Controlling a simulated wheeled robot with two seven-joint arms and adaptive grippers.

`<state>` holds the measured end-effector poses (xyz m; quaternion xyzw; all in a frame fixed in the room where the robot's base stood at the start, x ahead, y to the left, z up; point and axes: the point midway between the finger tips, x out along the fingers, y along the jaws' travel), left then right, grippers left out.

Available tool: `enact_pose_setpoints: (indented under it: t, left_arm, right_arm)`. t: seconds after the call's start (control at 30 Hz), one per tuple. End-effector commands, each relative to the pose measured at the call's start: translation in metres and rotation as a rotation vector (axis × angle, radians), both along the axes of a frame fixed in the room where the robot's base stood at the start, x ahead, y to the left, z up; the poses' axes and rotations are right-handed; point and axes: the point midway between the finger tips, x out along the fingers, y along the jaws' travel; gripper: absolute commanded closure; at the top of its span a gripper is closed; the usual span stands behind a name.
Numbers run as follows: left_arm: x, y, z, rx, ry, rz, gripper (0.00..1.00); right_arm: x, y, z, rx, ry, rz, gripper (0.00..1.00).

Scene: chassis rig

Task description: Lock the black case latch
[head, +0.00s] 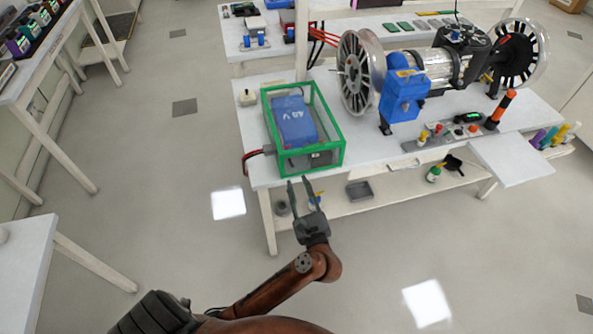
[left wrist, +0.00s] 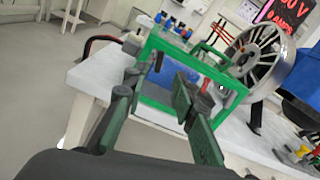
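A green-framed case (head: 335,158) with clear sides stands on the left part of the white workbench, with a blue battery block (head: 293,120) marked 48 V inside. A small dark block (head: 320,158) shows at the front of the case; I cannot tell whether it is the latch, or its state. My left gripper (head: 299,182) is open and empty, just in front of the bench edge and the case's front side. In the left wrist view, the fingers (left wrist: 153,90) are spread before the green frame (left wrist: 215,75) and apparently hide part of it. My right gripper is not in view.
Right of the case, a spoked wheel (head: 360,72) and a blue motor housing (head: 404,98) stand on the bench. A dark connector with red and black cables (head: 255,156) sits at the case's left. A lower shelf holds a grey tray (head: 360,191). The floor in front is clear.

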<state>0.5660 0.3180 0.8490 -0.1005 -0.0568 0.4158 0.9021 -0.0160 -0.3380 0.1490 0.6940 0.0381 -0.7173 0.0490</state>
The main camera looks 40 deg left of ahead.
Motion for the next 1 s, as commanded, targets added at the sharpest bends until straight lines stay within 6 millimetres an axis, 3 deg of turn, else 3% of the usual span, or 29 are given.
enact_pose_setpoints:
  t: [0.23, 0.6, 1.0]
  left_arm:
    - [0.014, 0.017, 0.001, -0.038, -0.017, -0.002, 0.75]
    - [0.046, 0.054, 0.001, -0.035, -0.013, -0.002, 0.75]
    - [0.049, 0.057, 0.001, -0.037, -0.013, -0.002, 0.78]
  right_arm:
    - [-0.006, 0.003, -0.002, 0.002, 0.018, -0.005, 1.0]
    - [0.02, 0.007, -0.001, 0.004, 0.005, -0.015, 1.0]
    - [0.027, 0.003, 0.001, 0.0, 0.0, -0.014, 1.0]
